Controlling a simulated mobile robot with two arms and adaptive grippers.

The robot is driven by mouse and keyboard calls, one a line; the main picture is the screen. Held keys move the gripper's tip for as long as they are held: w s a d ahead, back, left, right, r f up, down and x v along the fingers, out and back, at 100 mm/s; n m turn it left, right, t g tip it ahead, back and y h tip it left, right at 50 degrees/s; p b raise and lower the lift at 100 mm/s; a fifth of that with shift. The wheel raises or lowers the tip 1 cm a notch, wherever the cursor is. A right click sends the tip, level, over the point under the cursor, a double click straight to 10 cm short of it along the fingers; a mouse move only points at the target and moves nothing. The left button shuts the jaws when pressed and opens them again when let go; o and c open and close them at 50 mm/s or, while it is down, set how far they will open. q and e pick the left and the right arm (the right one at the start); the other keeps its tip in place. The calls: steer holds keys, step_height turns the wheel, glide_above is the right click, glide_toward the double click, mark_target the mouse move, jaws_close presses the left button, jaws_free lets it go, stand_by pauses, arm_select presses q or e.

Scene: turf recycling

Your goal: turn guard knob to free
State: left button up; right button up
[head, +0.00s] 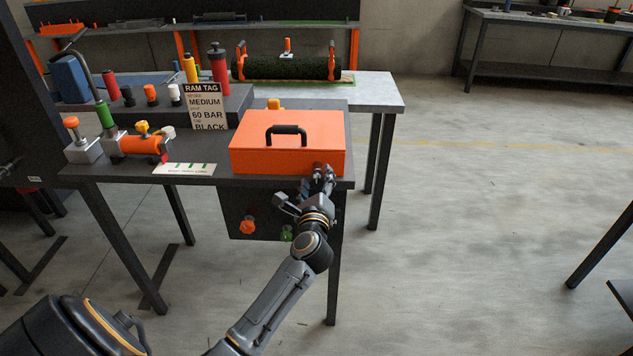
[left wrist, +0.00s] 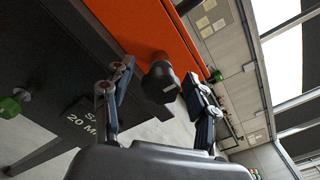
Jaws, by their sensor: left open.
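The orange guard box (head: 270,155) with a black handle sits on the dark bench; its orange face also shows in the left wrist view (left wrist: 135,25). A dark knob (left wrist: 160,82) stands out from that face on a reddish base. In the head view the knob (head: 317,170) shows only in part, at the box's lower right, behind my gripper. My left gripper (head: 309,186) is open in front of it. In the left wrist view the left gripper (left wrist: 158,88) has its fingers apart, one on each side of the knob, with no clear grip on it. My right gripper is not in view.
Below the bench edge hangs a dark panel with an orange knob (head: 248,225) and a green knob (head: 286,234). A "RAM TAG" card (head: 207,106) stands left of the box. A turf roll (head: 287,68) lies on the table behind.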

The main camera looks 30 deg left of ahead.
arm_select(q)
steer(key=c, duration=1.2)
steer(key=shift+r+m+p, duration=0.15)
steer(key=shift+m+p, duration=0.45)
steer(key=shift+o, duration=0.2)
steer(key=m+p, duration=0.2)
steer(key=m, duration=0.1)
steer(key=shift+p, duration=0.4)
steer(key=m+p, duration=0.3)
steer(key=m, duration=0.2)
steer(key=shift+m+p, duration=0.3)
steer(key=shift+p, duration=0.05)
steer(key=m+p, duration=0.3)
steer(key=m, duration=0.3)
steer(key=m+p, duration=0.2)
steer(key=m, duration=0.3)
steer(key=shift+d+p, duration=0.1)
steer(key=shift+p, duration=0.2)
